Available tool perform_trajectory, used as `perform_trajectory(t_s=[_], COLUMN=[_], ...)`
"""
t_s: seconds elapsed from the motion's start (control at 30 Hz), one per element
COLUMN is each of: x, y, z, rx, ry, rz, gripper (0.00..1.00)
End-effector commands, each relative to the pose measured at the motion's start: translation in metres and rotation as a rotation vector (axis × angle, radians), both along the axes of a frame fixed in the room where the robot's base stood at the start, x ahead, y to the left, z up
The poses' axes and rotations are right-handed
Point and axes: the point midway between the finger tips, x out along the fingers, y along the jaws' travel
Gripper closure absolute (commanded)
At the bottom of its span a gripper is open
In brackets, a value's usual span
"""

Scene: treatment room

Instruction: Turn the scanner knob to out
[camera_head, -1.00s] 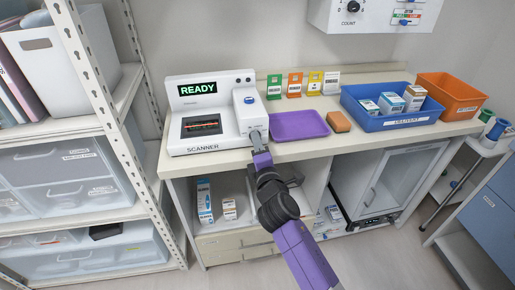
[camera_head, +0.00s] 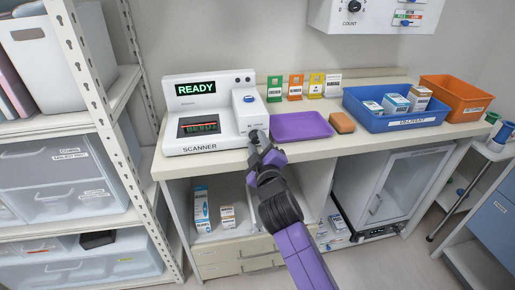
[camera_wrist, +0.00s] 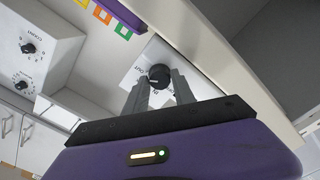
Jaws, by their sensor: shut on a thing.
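The white scanner (camera_head: 205,140) stands at the left of the counter, with a green READY sign (camera_head: 196,88) lit and a dark scanning window (camera_head: 199,126) below. My gripper (camera_head: 258,138) is at the front of the scanner's right-hand block, under a blue button (camera_head: 249,99). In the wrist view the black scanner knob (camera_wrist: 159,75) sits between the fingers of my gripper (camera_wrist: 160,86), which are shut on it. The white plate (camera_wrist: 143,72) behind has a word that looks like OUT beside the knob; other lettering is partly hidden. The knob's exact setting is unclear.
A purple tray (camera_head: 299,126) and an orange-brown block (camera_head: 342,122) lie right of the scanner. Beyond are a blue bin (camera_head: 408,121) with boxes and an orange bin (camera_head: 452,95). A shelf rack (camera_head: 98,120) stands at the left. The counter edge is close below my gripper.

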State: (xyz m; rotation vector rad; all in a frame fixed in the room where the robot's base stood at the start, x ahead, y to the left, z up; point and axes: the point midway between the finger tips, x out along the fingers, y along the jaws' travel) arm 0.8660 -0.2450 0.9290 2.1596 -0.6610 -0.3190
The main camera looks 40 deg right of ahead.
Motion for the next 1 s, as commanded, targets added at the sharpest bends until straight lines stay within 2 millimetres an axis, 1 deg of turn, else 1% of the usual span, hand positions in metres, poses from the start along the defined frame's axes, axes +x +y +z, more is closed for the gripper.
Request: perform_trajectory(t_s=[0.03, 0.3, 0.83, 0.87, 0.93, 0.97, 1.0], x=[-0.0005, -0.0006, -0.0006, -0.0006, -0.0005, -0.0005, -0.0005], y=[-0.0009, -0.0009, -0.0011, -0.0011, -0.0009, -0.0009, -0.0009], z=[-0.0031, -0.0024, -0.0021, -0.0021, -0.0019, -0.0017, -0.0015], rx=[0.02, 0.095, 0.113, 0.113, 0.113, 0.112, 0.112], ry=[-0.011, -0.061, -0.071, -0.071, -0.071, -0.072, -0.072], rz=[-0.002, -0.002, -0.003, -0.003, -0.003, -0.002, -0.002], gripper=[1.0, 1.0, 1.0, 0.63, 0.49, 0.47, 0.47])
